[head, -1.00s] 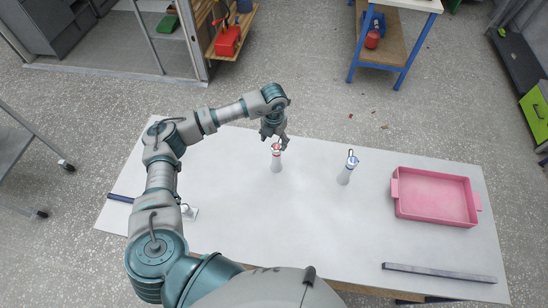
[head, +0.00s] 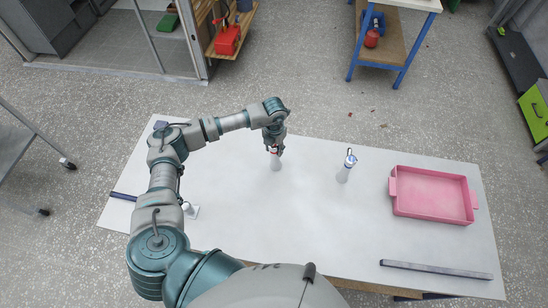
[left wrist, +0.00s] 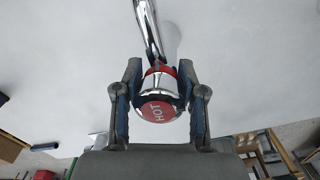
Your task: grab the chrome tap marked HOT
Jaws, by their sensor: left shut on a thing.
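The chrome tap marked HOT (left wrist: 158,112) shows in the left wrist view with a red disc and red band, between my gripper's fingers. In the head view the same tap (head: 276,164) stands upright on the white table, its top mostly hidden by my gripper. My left gripper (head: 273,147) is shut on the tap's head from above; its two fingers (left wrist: 160,88) flank it in the left wrist view. A second tap with a blue band (head: 346,168) stands to the right, apart from the gripper. My right gripper is not in view.
A pink tray (head: 432,210) sits at the right of the white table (head: 300,235). A dark grey bar (head: 436,270) lies along the front right edge. A small white object (head: 190,211) lies near my left arm. The table's middle is clear.

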